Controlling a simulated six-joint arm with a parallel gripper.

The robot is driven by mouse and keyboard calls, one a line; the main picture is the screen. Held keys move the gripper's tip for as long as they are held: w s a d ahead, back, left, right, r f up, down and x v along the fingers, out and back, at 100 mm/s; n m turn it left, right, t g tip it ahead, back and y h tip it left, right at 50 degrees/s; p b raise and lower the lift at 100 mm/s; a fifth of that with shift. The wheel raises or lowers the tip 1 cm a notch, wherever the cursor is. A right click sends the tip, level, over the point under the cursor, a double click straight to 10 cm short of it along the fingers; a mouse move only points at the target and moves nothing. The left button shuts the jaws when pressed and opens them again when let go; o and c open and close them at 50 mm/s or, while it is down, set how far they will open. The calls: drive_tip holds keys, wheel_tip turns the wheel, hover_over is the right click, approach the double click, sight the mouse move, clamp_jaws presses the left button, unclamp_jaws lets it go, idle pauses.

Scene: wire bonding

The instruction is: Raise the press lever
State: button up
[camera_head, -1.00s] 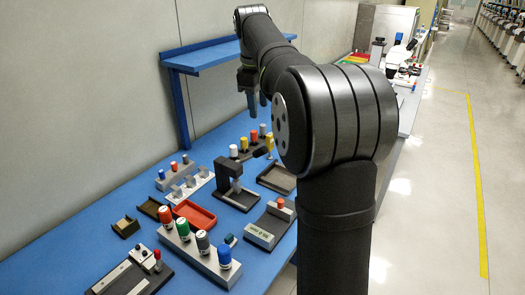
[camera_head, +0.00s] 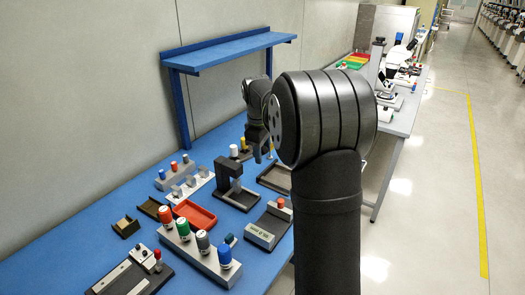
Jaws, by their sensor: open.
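The press (camera_head: 229,182) is a dark C-shaped frame on a black base, standing upright on the blue bench. In the earlier view a dark lever reached right from near its top; now my gripper and wrist cover that area, so I cannot tell the lever's angle. My gripper (camera_head: 264,152) is low over the bench, just right of and behind the press top, pointing down with its fingers apart. I cannot tell whether it touches the lever.
A grey block with coloured caps (camera_head: 200,249) stands in front of the press. A red tray (camera_head: 195,214) lies left of it, and a device with an orange knob (camera_head: 268,226) to its right. A blue shelf (camera_head: 230,51) stands behind.

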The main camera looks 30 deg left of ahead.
drive_tip(key=shift+f, duration=0.15)
clamp_jaws()
drive_tip(key=shift+a+r+h, duration=0.6)
drive_tip(key=shift+a+h, duration=0.15)
drive_tip(key=shift+a, duration=0.05)
drive_tip(key=shift+a+r+h, duration=0.55)
drive_tip(key=shift+a+h, duration=0.2)
drive_tip(key=shift+a, duration=0.05)
drive_tip(key=shift+a+r+n+h, duration=0.15)
drive_tip(key=shift+a+r+h, duration=0.3)
drive_tip(key=shift+a+h, duration=0.4)
drive_tip(key=shift+a+r+n+h, duration=0.15)
drive_tip(key=shift+a+r+h, duration=0.25)
drive_tip(key=shift+a+h, duration=0.4)
